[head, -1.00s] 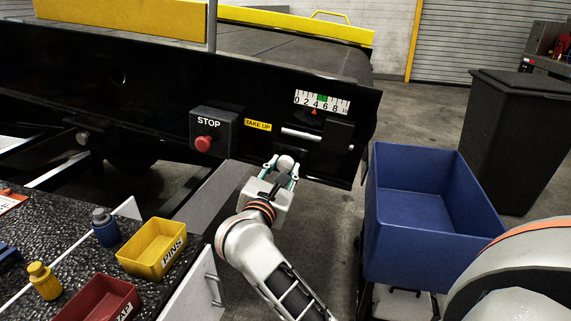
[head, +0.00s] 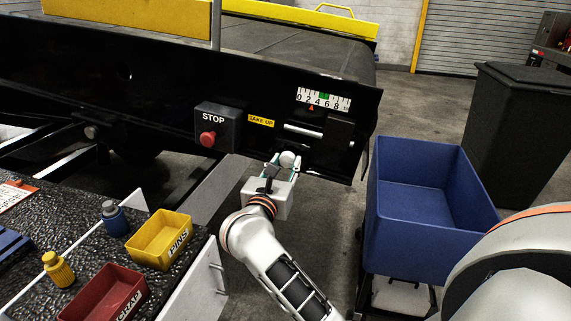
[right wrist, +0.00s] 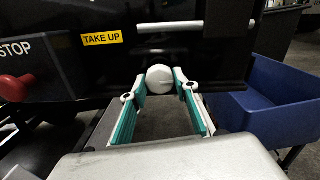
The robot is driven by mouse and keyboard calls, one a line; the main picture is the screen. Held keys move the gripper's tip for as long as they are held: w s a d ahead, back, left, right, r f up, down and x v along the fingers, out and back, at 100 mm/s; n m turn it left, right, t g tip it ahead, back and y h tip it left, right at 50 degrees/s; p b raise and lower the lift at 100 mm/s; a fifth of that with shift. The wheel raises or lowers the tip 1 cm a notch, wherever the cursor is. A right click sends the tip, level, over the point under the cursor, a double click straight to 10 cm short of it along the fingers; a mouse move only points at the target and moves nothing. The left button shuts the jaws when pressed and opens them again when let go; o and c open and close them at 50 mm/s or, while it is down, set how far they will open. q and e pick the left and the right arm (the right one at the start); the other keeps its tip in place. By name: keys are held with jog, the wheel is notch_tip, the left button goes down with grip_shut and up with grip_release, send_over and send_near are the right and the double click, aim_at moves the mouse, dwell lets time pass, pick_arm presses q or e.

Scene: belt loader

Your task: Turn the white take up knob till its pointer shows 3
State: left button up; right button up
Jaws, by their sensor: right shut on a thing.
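The white take up knob (head: 288,159) sits low on the black loader side, below the yellow TAKE UP label (head: 261,121). It also shows in the right wrist view (right wrist: 160,76). My right gripper (head: 284,164) is shut on the knob, with a green-lined finger on each side of it in the right wrist view (right wrist: 160,88). The white scale (head: 323,99) above has a small red pointer (head: 311,107) under it, at about 2 to 3; the exact reading is too small to tell. My left gripper is out of view.
A red STOP button (head: 208,139) is left of the label. A blue bin (head: 427,245) stands to the right, with a black bin (head: 520,130) behind. A yellow PINS tray (head: 143,250) and a red tray (head: 82,314) are on the bench at the lower left.

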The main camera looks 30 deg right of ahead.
jog(key=o, duration=1.1)
jog(key=shift+v, duration=3.8)
